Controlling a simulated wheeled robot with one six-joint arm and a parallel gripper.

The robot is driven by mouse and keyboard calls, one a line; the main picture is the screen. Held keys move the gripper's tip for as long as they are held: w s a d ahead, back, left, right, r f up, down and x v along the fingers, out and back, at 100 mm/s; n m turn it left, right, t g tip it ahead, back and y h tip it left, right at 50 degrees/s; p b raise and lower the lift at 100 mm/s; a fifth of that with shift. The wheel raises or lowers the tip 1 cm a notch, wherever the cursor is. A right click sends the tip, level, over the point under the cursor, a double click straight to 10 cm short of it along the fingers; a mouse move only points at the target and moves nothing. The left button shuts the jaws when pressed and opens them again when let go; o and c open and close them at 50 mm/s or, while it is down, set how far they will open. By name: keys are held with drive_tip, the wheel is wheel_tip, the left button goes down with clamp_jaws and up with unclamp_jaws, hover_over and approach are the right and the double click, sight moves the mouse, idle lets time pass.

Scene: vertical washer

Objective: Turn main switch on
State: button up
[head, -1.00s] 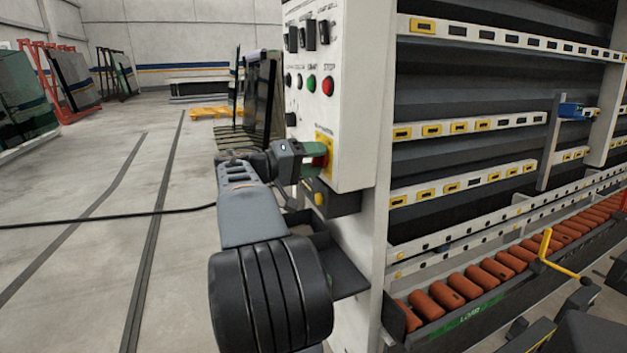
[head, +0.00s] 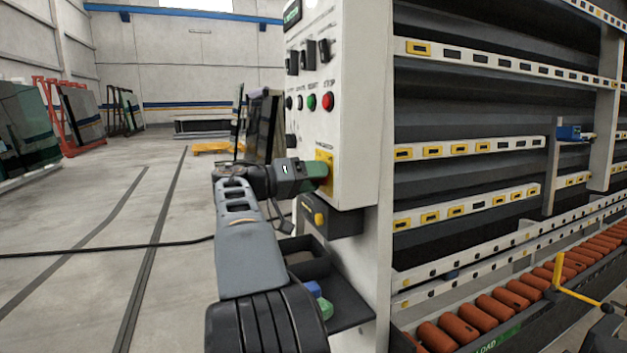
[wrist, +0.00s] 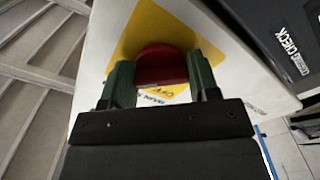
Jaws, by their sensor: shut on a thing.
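The main switch (wrist: 160,66) is a red rotary knob on a yellow plate (wrist: 142,30), on the front of the white control panel. In the head view the yellow plate (head: 329,160) shows low on the panel, and the knob is hidden behind my gripper. My gripper (wrist: 161,82) has its two green fingers on either side of the red knob, shut on it. In the head view my gripper (head: 316,172) reaches the panel from the left. Lettering on the plate is partly covered by the fingers.
The white panel (head: 352,110) carries black switches, a green button (head: 311,102) and a red stop button (head: 328,102) above. A dark box with a yellow button (head: 319,219) and an open tray (head: 345,290) sit below. Open floor lies at left.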

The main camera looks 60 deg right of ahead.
drive_tip(key=o, duration=0.9)
drive_tip(key=p+v, duration=0.2)
drive_tip(key=v, duration=1.2)
drive_tip(key=shift+d, duration=0.1)
drive_tip(key=shift+r, duration=0.1)
